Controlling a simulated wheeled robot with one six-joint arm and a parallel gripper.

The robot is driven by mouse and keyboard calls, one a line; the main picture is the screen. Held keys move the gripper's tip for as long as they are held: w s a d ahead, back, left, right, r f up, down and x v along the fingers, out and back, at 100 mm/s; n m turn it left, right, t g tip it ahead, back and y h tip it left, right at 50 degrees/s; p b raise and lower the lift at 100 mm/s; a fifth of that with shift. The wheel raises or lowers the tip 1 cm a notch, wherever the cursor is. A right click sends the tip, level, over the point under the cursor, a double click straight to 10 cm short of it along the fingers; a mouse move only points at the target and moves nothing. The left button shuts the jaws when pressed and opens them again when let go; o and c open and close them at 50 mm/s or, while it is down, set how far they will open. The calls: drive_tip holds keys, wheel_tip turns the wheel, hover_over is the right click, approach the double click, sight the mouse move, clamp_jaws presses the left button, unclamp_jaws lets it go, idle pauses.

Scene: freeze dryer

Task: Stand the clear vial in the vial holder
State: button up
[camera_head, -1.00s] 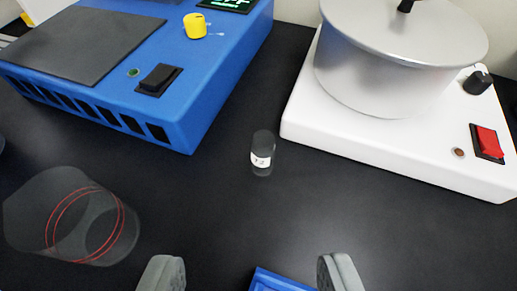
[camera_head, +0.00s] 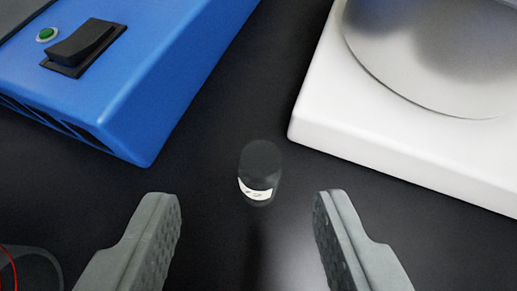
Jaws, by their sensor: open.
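The clear vial (camera_head: 260,172) stands upright on the black bench, with a white label around its lower part. My gripper (camera_head: 246,210) is open and empty. Its two grey fingers are spread to the left and right of the vial in the picture, with the vial just beyond the fingertips and apart from both. The vial holder cannot be made out in the view now.
A blue device (camera_head: 140,75) with a black rocker switch stands at the left. A white-based device (camera_head: 400,140) with a metal pot (camera_head: 430,50) stands at the right. A clear vessel with red lines (camera_head: 30,268) shows at the lower left edge.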

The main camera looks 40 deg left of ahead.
sight(260, 149)
drive_tip(key=shift+d+f+x, duration=0.1)
drive_tip(key=shift+d+x, duration=0.05)
drive_tip(key=shift+x, duration=0.65)
drive_tip(key=shift+d+f+x, duration=0.1)
drive_tip(key=shift+d+x, duration=0.05)
drive_tip(key=shift+x, duration=0.6)
drive_tip(key=shift+d+f+x, duration=0.1)
drive_tip(key=shift+d+x, duration=0.05)
drive_tip(key=shift+x, duration=0.65)
drive_tip(key=shift+w+a+f, duration=0.15)
drive_tip(key=shift+w+a, duration=0.1)
drive_tip(key=shift+w, duration=0.15)
clamp_jaws()
